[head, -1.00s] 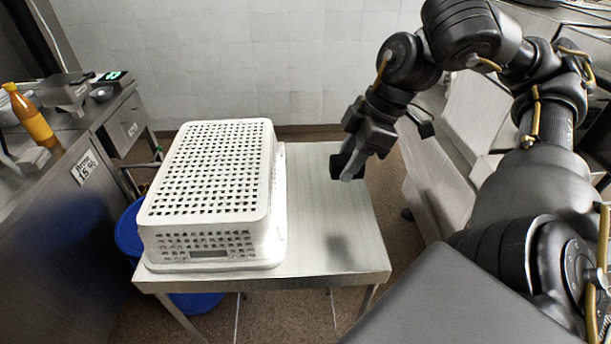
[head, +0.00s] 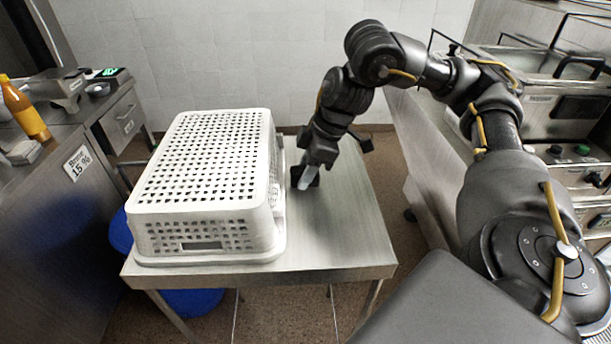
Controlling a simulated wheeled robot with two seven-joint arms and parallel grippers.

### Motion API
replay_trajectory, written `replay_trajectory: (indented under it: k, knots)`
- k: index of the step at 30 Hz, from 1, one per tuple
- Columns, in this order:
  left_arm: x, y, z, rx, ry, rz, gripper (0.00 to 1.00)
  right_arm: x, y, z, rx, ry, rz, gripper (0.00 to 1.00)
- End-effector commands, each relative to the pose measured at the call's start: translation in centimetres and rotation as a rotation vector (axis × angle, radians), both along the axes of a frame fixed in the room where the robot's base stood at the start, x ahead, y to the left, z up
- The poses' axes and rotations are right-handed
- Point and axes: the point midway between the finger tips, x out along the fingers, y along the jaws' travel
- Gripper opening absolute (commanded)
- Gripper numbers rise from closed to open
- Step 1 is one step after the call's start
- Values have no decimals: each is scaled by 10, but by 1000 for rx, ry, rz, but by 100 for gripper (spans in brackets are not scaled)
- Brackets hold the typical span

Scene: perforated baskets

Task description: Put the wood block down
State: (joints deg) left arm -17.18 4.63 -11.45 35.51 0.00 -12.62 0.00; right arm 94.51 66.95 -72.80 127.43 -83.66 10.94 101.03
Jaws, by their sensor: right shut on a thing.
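My right gripper (head: 305,180) points down over the table, just right of the white perforated basket. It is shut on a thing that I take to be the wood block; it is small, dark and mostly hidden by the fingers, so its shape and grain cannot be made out. I cannot tell whether it touches the table top. My left gripper is not in view.
The upturned white perforated basket (head: 205,165) covers the left part of the metal table (head: 345,235). The table's right and front parts are clear. A counter with an orange bottle (head: 22,107) stands left; kitchen equipment (head: 560,105) stands right. A blue bin (head: 120,235) is below.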

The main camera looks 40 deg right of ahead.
Motion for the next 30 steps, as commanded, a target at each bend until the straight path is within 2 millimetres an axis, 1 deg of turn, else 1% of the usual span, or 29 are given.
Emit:
replay_trajectory:
  k: [1,2,10,15,16,20,27,30]
  knots:
    - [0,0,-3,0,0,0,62,0,0,-6,1,-1,0,13]
    - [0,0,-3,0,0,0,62,0,0,-7,0,-1,0,13]
    - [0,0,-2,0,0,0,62,0,0,-7,0,-2,-1,13]
    - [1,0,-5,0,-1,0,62,0,0,-12,0,-1,0,13]
    - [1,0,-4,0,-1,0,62,0,0,-11,0,-2,1,40]
    - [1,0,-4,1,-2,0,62,0,0,-11,0,-1,0,57]
    - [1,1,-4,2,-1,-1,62,0,0,-10,0,-1,0,58]
    - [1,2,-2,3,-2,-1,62,0,0,-7,0,-3,0,58]
